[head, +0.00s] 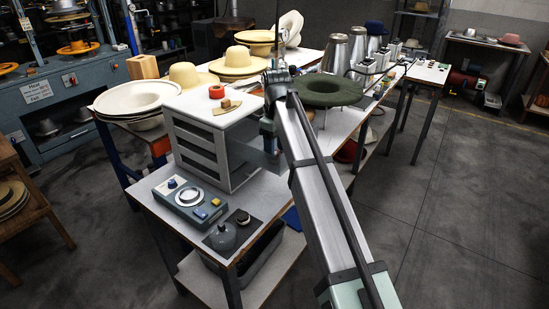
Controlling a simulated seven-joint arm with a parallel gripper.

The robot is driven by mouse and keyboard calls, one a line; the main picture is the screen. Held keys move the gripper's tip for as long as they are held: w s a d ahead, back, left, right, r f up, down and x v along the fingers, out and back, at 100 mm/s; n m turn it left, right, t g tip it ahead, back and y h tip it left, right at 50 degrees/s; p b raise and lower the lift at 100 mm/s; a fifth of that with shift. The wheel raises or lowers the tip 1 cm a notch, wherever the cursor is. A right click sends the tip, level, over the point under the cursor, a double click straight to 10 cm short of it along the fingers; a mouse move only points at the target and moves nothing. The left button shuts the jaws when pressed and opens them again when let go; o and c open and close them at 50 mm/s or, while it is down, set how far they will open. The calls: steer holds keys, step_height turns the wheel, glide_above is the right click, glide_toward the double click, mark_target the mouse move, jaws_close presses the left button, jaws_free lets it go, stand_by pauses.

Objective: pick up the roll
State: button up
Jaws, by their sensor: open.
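A small red-orange roll (216,91) with a dark centre hole lies on the white top of a grey drawer cabinet (203,115), near its back edge. A tan wedge-shaped piece with a small wooden block (226,104) lies just in front and to the right of it. My arm reaches up from the lower right. My gripper (269,145) hangs at the arm's far end, to the right of the cabinet, apart from the roll and lower in the picture. It is open; its fingertips are small and partly hidden by my arm.
Straw hats (237,62) stand behind the cabinet, and pale hat brims (136,97) lie to its left. A dark green hat (328,91) is right of my arm. A blue-grey control box (190,197) sits in front. The cabinet top's front is mostly clear.

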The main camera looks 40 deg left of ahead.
step_height(320, 180, down, 2)
steer(key=shift+f, duration=0.2)
steer(key=c, duration=0.8)
